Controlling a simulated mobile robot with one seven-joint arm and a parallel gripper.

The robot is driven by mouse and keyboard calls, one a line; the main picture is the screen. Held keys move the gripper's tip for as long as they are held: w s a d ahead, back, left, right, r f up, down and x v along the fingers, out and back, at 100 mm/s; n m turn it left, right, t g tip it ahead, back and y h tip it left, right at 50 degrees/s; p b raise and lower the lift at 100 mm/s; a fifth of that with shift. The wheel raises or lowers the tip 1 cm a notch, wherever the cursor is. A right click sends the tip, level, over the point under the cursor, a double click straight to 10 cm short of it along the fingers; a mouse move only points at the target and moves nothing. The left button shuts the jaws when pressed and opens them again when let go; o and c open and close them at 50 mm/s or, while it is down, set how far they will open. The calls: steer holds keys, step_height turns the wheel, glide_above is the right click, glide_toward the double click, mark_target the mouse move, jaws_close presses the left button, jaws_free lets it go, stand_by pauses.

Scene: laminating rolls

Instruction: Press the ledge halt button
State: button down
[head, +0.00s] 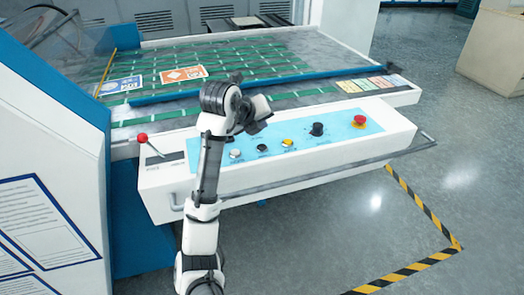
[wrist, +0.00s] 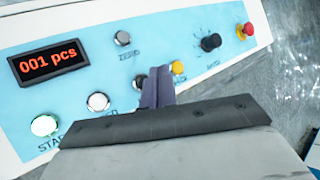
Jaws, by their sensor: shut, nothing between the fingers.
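The likely halt button, a red mushroom button on a yellow base (head: 360,120), sits at the right end of the blue control panel on the machine's front ledge (head: 400,130). In the wrist view this red button (wrist: 249,29) is at the upper right, in plain sight. My gripper (wrist: 157,86) is shut and empty, its dark fingers side by side over the middle of the panel. They hide part of the panel beside a yellow button (wrist: 177,67). The red button is to the right of the fingers and apart from them. In the head view my arm hides the panel's left part.
A black knob (head: 317,129) stands between the yellow and red buttons. The wrist view shows a "001 pcs" display (wrist: 47,62) and a lit start button (wrist: 44,125). A red-knobbed lever (head: 143,138) is at the ledge's left. A grey rail (head: 330,172) runs along the front.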

mark_target(260, 148)
steer(key=shift+f+b, duration=1.25)
steer(key=shift+f, duration=1.05)
steer(key=shift+f+b, duration=0.3)
steer(key=shift+b, duration=0.1)
steer(key=shift+f+b, duration=0.4)
stand_by(0.6)
steer(key=shift+r, duration=0.1)
steer(key=shift+r+p, duration=0.5)
steer(key=shift+r, duration=0.25)
steer(key=shift+r+p, duration=1.65)
steer(key=shift+r, duration=0.9)
